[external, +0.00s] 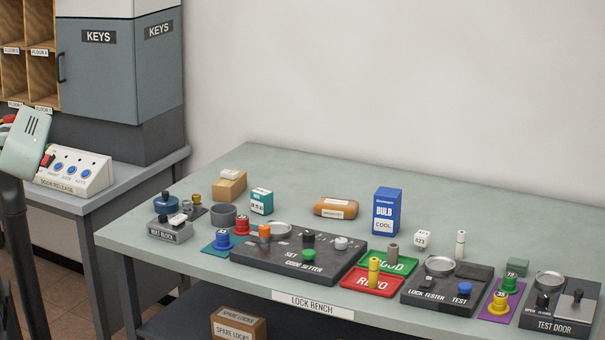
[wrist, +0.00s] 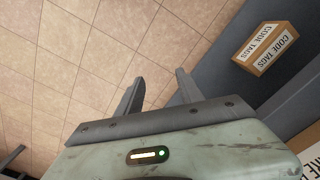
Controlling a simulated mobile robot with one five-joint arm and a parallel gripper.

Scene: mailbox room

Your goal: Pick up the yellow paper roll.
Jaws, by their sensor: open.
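A yellow roll (external: 374,270) stands upright in the red tray (external: 356,283) marked REDO, near the front of the lock bench. It is a slim yellow cylinder. It does not show in the wrist view. My gripper (wrist: 157,85) is open and empty in the wrist view, with its two fingers apart over the tiled floor. In the external view only part of my arm shows at the left edge, well away from the roll, and the fingertips cannot be made out.
A grey roll (external: 392,253) stands behind in the green tray (external: 406,266). A whitish roll (external: 460,245) stands further right. The code setter (external: 290,262) and lock tester (external: 440,287) flank the trays. A code tags box (wrist: 264,48) lies at upper right in the wrist view.

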